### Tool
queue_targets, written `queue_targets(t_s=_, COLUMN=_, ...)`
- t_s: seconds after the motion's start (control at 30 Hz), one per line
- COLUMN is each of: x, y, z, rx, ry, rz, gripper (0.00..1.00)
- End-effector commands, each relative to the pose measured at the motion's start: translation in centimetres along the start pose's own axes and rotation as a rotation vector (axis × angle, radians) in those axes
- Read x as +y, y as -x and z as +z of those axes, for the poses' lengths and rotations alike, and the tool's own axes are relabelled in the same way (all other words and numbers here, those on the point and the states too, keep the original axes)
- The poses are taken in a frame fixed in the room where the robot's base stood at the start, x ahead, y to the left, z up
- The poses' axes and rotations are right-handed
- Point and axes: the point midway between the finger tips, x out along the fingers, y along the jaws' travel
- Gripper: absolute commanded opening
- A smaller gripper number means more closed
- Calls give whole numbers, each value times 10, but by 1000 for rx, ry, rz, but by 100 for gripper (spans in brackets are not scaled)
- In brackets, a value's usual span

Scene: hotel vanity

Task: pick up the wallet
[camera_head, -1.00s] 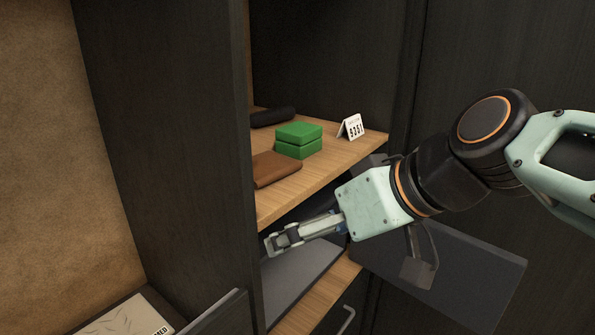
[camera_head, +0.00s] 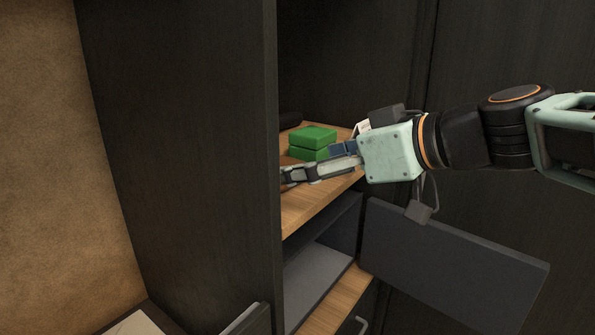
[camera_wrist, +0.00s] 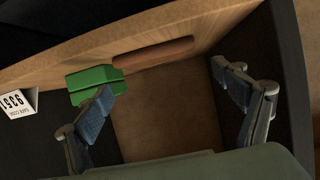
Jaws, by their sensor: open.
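The brown wallet (camera_wrist: 153,54) lies on the wooden shelf, seen nearly edge-on in the wrist view, beside a green box. In the head view only a sliver of the wallet (camera_head: 286,160) shows behind my gripper and the cabinet's side panel. My gripper (camera_head: 290,177) is open and empty, at about shelf height in front of the wallet. In the wrist view its blue-padded fingers are spread wide, and the wallet shows beyond the gap between the fingertips (camera_wrist: 163,80), apart from them.
A stacked green box (camera_head: 312,137) sits close to the wallet, also seen in the wrist view (camera_wrist: 92,82). A white number card (camera_wrist: 18,103) stands beyond it. A dark rolled item (camera_head: 290,119) lies farther back. The dark side panel (camera_head: 240,150) borders the shelf on the left.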

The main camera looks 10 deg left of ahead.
Motion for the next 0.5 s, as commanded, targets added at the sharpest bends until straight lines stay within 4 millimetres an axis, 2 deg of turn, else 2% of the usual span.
queue_targets(t_s=0.27, x=0, y=-25, z=0, rx=-3, ry=-1, rz=-3, gripper=88)
queue_targets(t_s=0.5, x=2, y=-58, z=3, rx=-3, ry=-2, rz=-3, gripper=88)
